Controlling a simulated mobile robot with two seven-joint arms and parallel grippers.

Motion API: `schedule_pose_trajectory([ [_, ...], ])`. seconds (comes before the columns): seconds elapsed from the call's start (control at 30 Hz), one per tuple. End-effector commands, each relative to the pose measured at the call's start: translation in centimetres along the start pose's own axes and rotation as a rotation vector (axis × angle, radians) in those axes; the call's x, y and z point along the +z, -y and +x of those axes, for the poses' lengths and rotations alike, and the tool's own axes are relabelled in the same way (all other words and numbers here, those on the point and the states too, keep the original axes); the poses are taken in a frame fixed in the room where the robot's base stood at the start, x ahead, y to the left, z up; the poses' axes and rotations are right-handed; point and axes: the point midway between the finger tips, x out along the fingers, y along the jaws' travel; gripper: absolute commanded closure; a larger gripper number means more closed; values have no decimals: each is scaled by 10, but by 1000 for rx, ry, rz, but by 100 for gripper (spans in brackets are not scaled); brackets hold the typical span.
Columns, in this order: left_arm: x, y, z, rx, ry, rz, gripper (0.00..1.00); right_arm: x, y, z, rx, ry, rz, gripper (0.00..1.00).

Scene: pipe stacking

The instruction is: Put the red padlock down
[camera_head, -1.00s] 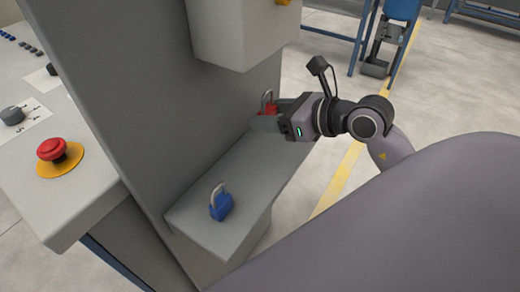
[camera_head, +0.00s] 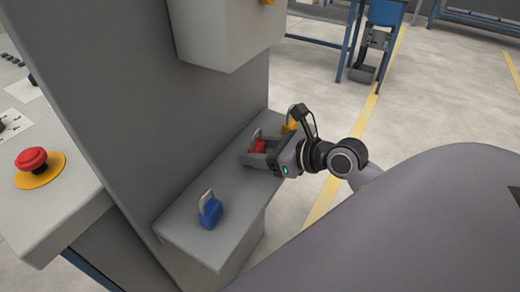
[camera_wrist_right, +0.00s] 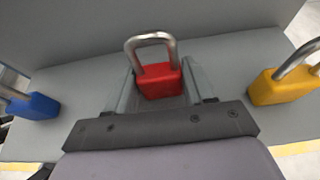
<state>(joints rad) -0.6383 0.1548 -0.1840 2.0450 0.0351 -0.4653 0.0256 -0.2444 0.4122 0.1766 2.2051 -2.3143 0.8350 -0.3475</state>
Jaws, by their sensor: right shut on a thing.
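The red padlock (camera_head: 257,147) is upright between the fingers of my right gripper (camera_head: 258,158), over the grey shelf (camera_head: 180,222). In the right wrist view the red padlock (camera_wrist_right: 158,80) has its silver shackle up, and the gripper's fingers (camera_wrist_right: 158,92) stand on both its sides. The gripper is shut on it. The padlock is at or close to the shelf surface; I cannot tell whether it touches. My left gripper is not in view.
A blue padlock (camera_head: 210,210) stands on the near part of the shelf. A yellow padlock (camera_head: 289,124) stands at its far end, close to my right gripper. A grey panel (camera_head: 150,100) rises behind the shelf, with a grey box (camera_head: 225,35) above. A red button (camera_head: 32,160) is at left.

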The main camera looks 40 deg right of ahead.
Motion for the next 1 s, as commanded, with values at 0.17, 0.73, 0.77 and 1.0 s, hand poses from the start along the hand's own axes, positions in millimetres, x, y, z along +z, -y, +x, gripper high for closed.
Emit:
schedule_pose_trajectory([
  [0.17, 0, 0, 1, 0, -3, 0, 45, -2, 0, 1, 1, -1, 1, 21],
  [0.73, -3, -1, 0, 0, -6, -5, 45, 0, 0, -28, -1, -4, -1, 21],
  [0.77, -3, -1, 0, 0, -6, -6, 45, 1, 0, -33, 0, -4, -2, 21],
  [1.0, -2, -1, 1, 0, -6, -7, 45, 0, 0, -71, 0, -4, 2, 21],
])
